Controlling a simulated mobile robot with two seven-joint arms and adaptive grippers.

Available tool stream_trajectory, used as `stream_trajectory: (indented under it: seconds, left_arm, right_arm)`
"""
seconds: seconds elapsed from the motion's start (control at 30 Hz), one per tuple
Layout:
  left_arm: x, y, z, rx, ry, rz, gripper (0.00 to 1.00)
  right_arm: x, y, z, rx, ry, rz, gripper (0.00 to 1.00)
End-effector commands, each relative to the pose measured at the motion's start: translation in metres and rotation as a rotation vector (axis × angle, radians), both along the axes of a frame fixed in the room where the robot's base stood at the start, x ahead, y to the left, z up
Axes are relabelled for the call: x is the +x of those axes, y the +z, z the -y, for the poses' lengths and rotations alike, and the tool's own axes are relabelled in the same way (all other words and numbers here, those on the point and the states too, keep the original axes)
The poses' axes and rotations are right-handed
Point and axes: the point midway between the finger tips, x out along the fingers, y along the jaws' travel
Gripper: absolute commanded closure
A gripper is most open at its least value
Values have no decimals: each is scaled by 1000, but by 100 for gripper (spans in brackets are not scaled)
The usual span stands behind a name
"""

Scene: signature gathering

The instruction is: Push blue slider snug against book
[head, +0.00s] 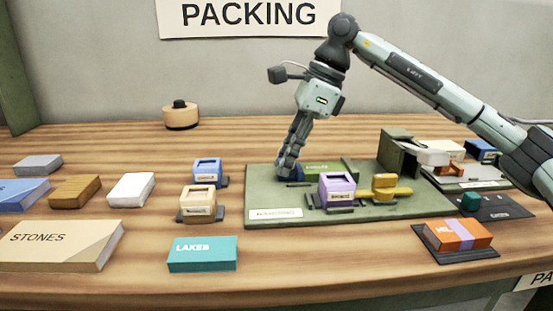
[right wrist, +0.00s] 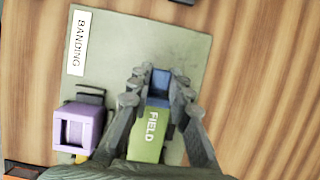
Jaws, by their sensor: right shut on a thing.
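The blue slider (head: 291,173) is at the back left part of the green banding board (head: 412,210). My right gripper (head: 288,168) points down at it and is shut on it. The right wrist view shows the fingers (right wrist: 160,78) on both sides of the blue slider (right wrist: 160,80). The green book (head: 326,169), marked FIELD, lies right beside the slider. In the right wrist view the book (right wrist: 150,135) adjoins the slider's end; I cannot tell whether a thin gap is left. My left gripper is not in view.
A purple block (head: 337,188) and a yellow piece (head: 388,187) stand on the board near the book. A dark green holder (head: 398,152) stands behind them. Blue (head: 207,172) and tan (head: 198,204) blocks stand left of the board. A teal book (head: 203,254) lies in front.

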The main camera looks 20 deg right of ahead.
Motion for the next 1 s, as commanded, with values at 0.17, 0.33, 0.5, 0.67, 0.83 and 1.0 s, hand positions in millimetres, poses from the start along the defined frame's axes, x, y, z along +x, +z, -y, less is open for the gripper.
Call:
stream_trajectory:
  seconds: [0.17,0.33,0.5,0.67,0.83,1.0]
  left_arm:
    - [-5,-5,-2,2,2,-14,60]
    - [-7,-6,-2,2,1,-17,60]
    - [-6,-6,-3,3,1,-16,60]
    - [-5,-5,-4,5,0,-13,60]
    - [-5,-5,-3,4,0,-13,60]
    - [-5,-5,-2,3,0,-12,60]
  right_arm:
    - [0,0,4,-10,-6,-2,74]
    - [0,0,3,-8,-4,-2,60]
    - [0,0,2,-6,-4,-1,60]
    - [0,7,5,-6,-4,0,60]
    - [-3,34,15,-4,-6,3,60]
    - [-7,68,29,-5,-6,2,60]
